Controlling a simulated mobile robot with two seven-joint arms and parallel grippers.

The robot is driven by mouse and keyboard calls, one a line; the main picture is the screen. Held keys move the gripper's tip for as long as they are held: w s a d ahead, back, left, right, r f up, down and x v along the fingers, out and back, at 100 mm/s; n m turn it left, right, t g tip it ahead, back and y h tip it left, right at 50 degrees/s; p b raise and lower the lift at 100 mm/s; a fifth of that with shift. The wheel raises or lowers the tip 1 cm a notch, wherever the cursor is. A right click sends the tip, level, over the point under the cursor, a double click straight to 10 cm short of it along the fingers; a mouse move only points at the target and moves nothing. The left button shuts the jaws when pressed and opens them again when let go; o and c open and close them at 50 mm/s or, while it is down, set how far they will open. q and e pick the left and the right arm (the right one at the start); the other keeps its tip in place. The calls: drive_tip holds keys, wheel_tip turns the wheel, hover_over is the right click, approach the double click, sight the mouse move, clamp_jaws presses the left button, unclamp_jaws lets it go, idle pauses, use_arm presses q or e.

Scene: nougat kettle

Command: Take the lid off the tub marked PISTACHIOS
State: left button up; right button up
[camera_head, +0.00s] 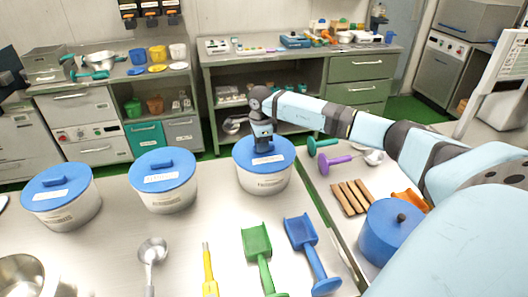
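Three white tubs with blue lids stand in a row on the steel table: the left tub (70,214), the middle tub (170,198) and the right tub (266,183). Each has white labels on its lid and side, too small to read, so I cannot tell which is marked PISTACHIOS. The left lid (45,187), middle lid (182,176) and right lid (283,150) are all seated. My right gripper (263,147) points straight down at the middle of the right lid, where its handle is hidden. I cannot tell whether its fingers are closed. My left gripper is out of view.
A metal scoop (152,252), yellow tool (209,270), green scoop (257,245) and blue scoop (301,233) lie in front of the tubs. A steel bowl (22,275) is at front left. A blue round container (390,232) and wooden sticks (350,196) sit under my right arm.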

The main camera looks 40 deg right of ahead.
clamp_jaws()
wheel_tip(320, 180, up, 23)
drive_tip(key=p, duration=0.1)
idle(0.8)
drive_tip(key=shift+f, duration=0.1)
